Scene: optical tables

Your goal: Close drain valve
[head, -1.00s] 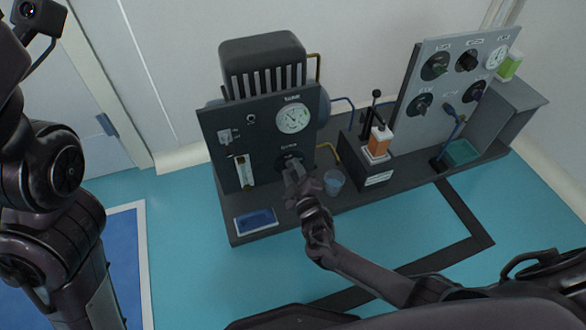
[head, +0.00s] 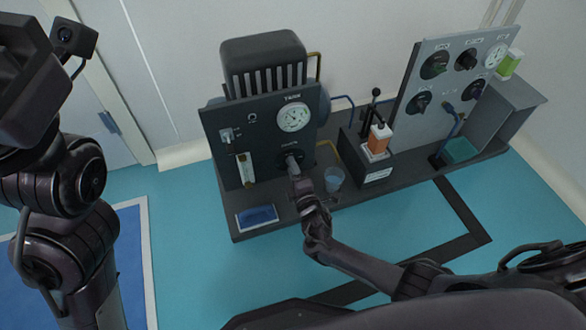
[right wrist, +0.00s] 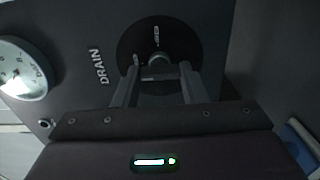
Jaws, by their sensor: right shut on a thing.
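The drain valve (head: 290,157) is a round black dial low on the dark panel, under the white gauge. In the right wrist view the dial (right wrist: 160,45) sits beside the printed word DRAIN, with small white marks on its face. My right gripper (head: 292,163) is at the dial. In the right wrist view its two fingers (right wrist: 158,75) are on either side of the pale knob at the dial's centre and shut on it. The fingers partly cover the knob, so its exact angle is hard to tell. My left arm is at the left edge of the head view; its fingers do not show.
The dark panel (head: 222,160) also carries a gauge (head: 293,117), a toggle switch and a flow tube (head: 246,171). A clear cup (head: 334,179) stands right of my right gripper. A hand pump with an orange block (head: 378,140) and a grey dial panel (head: 425,100) stand further right.

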